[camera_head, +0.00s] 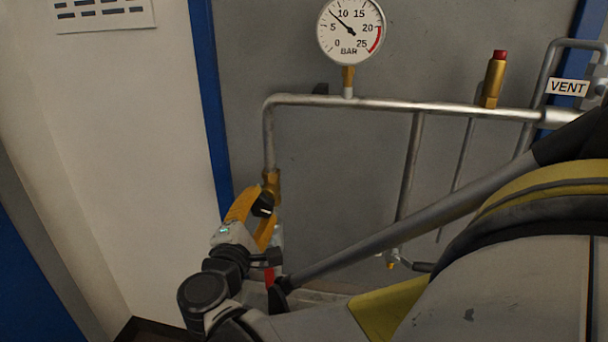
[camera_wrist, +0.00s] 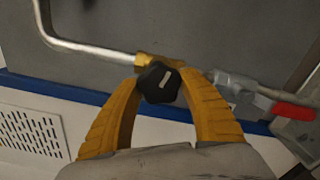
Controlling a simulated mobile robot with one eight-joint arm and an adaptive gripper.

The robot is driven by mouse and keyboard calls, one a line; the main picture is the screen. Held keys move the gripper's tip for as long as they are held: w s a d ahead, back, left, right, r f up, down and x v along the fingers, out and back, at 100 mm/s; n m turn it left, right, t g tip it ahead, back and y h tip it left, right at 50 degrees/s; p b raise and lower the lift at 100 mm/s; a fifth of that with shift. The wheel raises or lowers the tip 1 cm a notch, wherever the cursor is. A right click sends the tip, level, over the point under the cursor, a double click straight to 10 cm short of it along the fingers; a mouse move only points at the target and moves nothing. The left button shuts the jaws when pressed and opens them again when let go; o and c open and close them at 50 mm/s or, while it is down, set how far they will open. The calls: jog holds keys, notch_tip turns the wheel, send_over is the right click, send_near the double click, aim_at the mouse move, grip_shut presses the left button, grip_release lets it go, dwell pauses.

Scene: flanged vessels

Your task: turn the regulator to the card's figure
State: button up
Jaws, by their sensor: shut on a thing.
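The regulator's black knob (camera_head: 263,204) sits on a brass body (camera_head: 271,182) at the lower end of the left pipe drop. My gripper (camera_head: 260,212) has its yellow fingers shut on the knob, one on each side. In the wrist view the knob (camera_wrist: 158,83) shows between the fingertips (camera_wrist: 163,84), with a pale mark on its face. The round pressure gauge (camera_head: 351,30) reads in BAR from 0 to 25. Its needle points up and left, between 5 and 10, at roughly 8. No card with a figure can be made out in either view.
A horizontal pipe (camera_head: 410,104) runs right to a brass relief valve (camera_head: 494,80) with a red cap and a VENT label (camera_head: 568,87). A red lever handle (camera_wrist: 293,112) is right of the knob in the wrist view. A slotted panel (camera_head: 100,12) is on the wall.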

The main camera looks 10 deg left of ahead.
jog(key=shift+m, duration=1.9)
jog(key=shift+r, duration=0.1)
jog(key=o, duration=1.2)
